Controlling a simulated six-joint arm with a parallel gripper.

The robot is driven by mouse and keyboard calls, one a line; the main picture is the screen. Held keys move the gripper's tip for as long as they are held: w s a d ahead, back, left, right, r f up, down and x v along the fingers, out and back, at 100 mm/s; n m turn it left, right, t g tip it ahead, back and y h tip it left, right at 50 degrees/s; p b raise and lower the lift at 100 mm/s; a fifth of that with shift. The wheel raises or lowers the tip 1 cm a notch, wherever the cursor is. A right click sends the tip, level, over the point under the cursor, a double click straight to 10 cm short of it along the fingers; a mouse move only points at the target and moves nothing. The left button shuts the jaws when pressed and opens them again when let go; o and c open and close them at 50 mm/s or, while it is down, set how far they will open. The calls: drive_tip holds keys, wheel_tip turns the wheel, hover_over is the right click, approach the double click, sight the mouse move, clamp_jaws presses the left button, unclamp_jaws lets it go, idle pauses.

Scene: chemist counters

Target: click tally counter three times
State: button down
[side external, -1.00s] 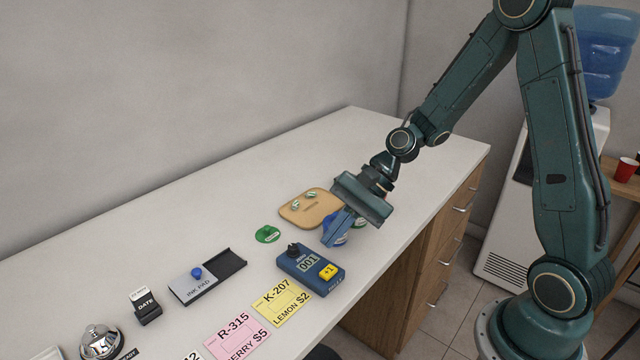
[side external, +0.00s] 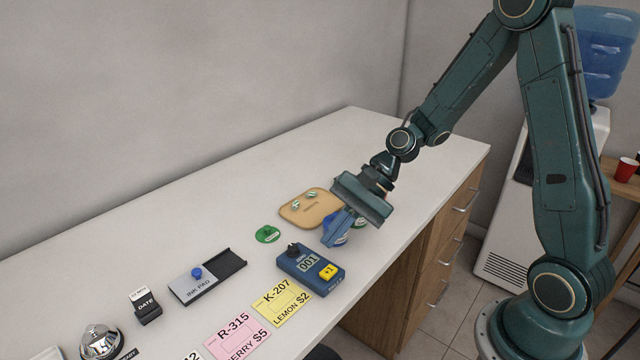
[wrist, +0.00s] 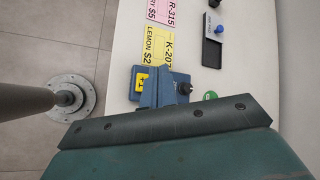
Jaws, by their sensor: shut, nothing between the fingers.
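The tally counter (side external: 310,270) is a blue box lying on the counter, with a display reading 001, a black knob and a yellow +1 button (side external: 328,271). In the wrist view the counter's yellow button (wrist: 143,82) shows just past my gripper's blue fingers, which cover part of the counter. In the side view my gripper (side external: 329,238) is shut and empty. It points down, a little above and behind the counter, and looks apart from the button. A blue object behind the fingers is mostly hidden.
A tan tray (side external: 290,214) with small green-white pieces and a green round item (side external: 267,234) lie behind the counter. An ink pad (side external: 205,278), date stamp (side external: 145,306), bell (side external: 99,341), yellow card (side external: 281,302) and pink card (side external: 236,334) lie to the left.

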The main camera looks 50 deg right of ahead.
sight(333, 268)
wheel_tip(333, 268, up, 4)
drive_tip(key=shift+f, duration=0.1)
idle(0.4)
drive_tip(key=shift+f, duration=0.1)
drive_tip(key=shift+f, duration=4.35)
drive_tip(key=shift+f, duration=0.85)
drive_tip(key=shift+r, duration=0.9)
drive_tip(key=shift+r, duration=2.5)
